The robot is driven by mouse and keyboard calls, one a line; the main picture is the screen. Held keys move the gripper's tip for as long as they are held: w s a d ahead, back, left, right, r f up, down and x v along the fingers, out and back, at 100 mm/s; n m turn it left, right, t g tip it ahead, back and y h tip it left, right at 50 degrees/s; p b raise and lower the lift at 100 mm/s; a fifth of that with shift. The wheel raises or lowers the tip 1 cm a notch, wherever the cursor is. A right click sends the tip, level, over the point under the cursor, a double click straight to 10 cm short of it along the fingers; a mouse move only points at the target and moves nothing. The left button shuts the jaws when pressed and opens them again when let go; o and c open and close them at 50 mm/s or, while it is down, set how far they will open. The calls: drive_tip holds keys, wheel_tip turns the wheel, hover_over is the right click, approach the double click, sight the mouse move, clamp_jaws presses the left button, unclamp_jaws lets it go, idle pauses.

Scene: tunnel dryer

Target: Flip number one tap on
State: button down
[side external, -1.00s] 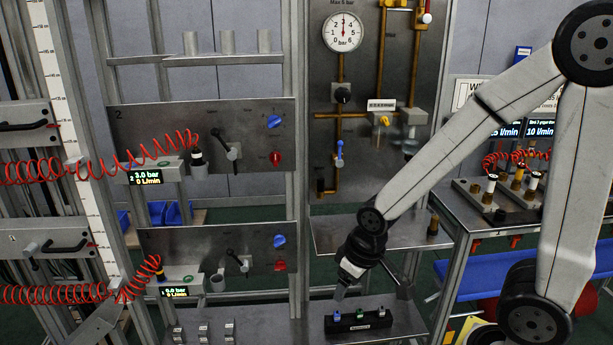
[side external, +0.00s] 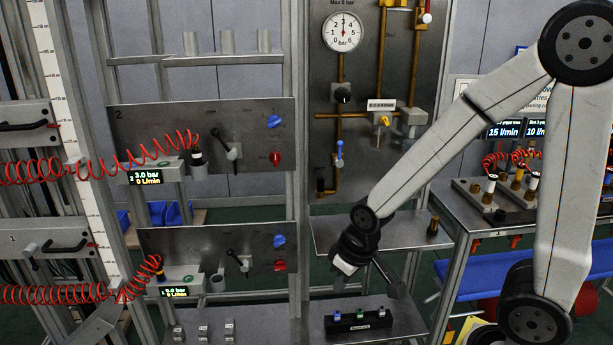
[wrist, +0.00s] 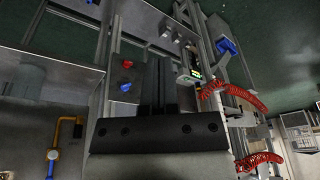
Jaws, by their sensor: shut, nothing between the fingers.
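The number one panel (side external: 205,250) is the lower grey panel in the side external view. Its tap has a dark lever with a pale end (side external: 240,262), tilted down to the right. A blue knob (side external: 279,241) and a red knob (side external: 280,265) sit at its right. My gripper (side external: 341,266) is right of this panel, apart from it, above the lower shelf. In the wrist view the dark fingers (wrist: 159,62) are together and empty. A red knob (wrist: 127,64) and a blue knob (wrist: 125,87) show left of them; the tap lever cannot be made out there.
The similar panel two (side external: 200,140) is above. Red coiled hoses (side external: 60,294) reach the panels from the left. A black block with coloured pieces (side external: 358,320) stands on the lower shelf below my gripper. Metal uprights frame the panels. The gap between gripper and panel one looks clear.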

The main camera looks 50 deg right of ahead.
drive_tip(key=w+d+f+m+t+h, duration=0.1)
drive_tip(key=w+m+t, duration=0.1)
drive_tip(key=w, duration=0.7)
drive_tip(key=w+d+f+m+t, duration=0.1)
drive_tip(key=w+f+m+t, duration=0.1)
drive_tip(key=w, duration=0.7)
drive_tip(key=w+d+f+m+h, duration=0.4)
drive_tip(key=w+d+f+h, duration=0.1)
drive_tip(key=w+d+f, duration=0.2)
drive_tip(key=shift+w+d+f+m+g+h, duration=0.15)
drive_tip(key=shift+d+f+m+g+h, duration=0.2)
drive_tip(key=shift+d+f, duration=0.6)
drive_tip(key=shift+d, duration=0.2)
hover_over(285, 263)
drive_tip(key=s+a, duration=0.2)
wheel_tip(285, 263, down, 7)
drive_tip(key=shift+f, duration=1.85)
